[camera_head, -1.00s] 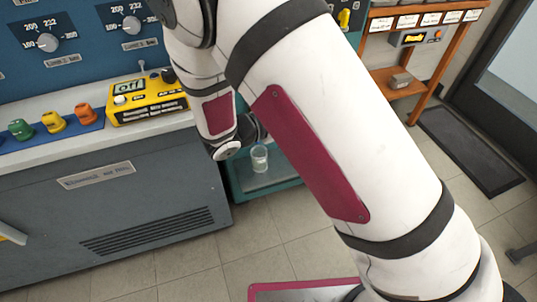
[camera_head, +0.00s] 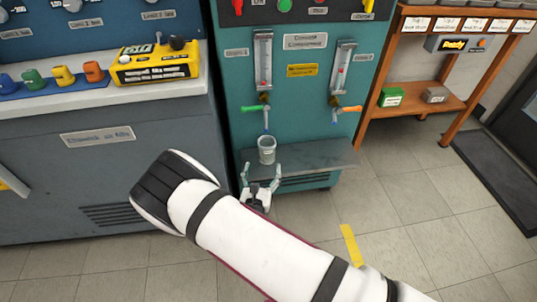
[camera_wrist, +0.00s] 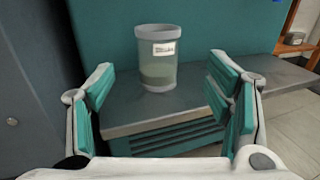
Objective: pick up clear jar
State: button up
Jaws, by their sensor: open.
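The clear jar (camera_head: 267,150) stands upright on the grey shelf (camera_head: 318,156) at the front of the teal machine, below the left flow gauge's nozzle. In the wrist view the jar (camera_wrist: 158,62) has a white label and some dull greenish contents low inside. My gripper (camera_head: 260,177) is open and empty just in front of the jar. In the wrist view its teal-padded fingers (camera_wrist: 160,92) stand wide apart to either side, with the jar centred between them but farther away, not touching.
The teal machine (camera_head: 303,110) rises right behind the jar, with a green-handled valve (camera_head: 252,108) above it. A grey cabinet (camera_head: 100,175) stands close on the left. An orange rack (camera_head: 432,95) is at the right. The shelf right of the jar is clear.

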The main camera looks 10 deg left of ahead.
aim_at(265, 151)
jog(key=w+b, duration=0.1)
jog(key=w, duration=0.4)
jog(key=shift+w, duration=0.3)
jog(key=w+b, duration=0.1)
jog(key=w, duration=0.2)
jog(key=w+b, duration=0.1)
jog(key=shift+w+f+b, duration=0.25)
jog(key=shift+b, duration=0.1)
jog(key=shift+w, duration=0.4)
jog(key=shift+r, duration=0.1)
jog(key=c, duration=1.4)
jog(key=shift+r, duration=0.1)
jog(key=shift+r+p, duration=0.4)
jog(key=shift+r, duration=0.15)
jog(key=s+p, duration=0.1)
jog(key=s, duration=0.5)
jog(key=s+p, duration=0.2)
jog(key=s, duration=0.4)
jog(key=s+p, duration=0.2)
jog(key=s, duration=0.4)
jog(key=shift+a+r, duration=0.1)
jog(key=shift+a, duration=0.2)
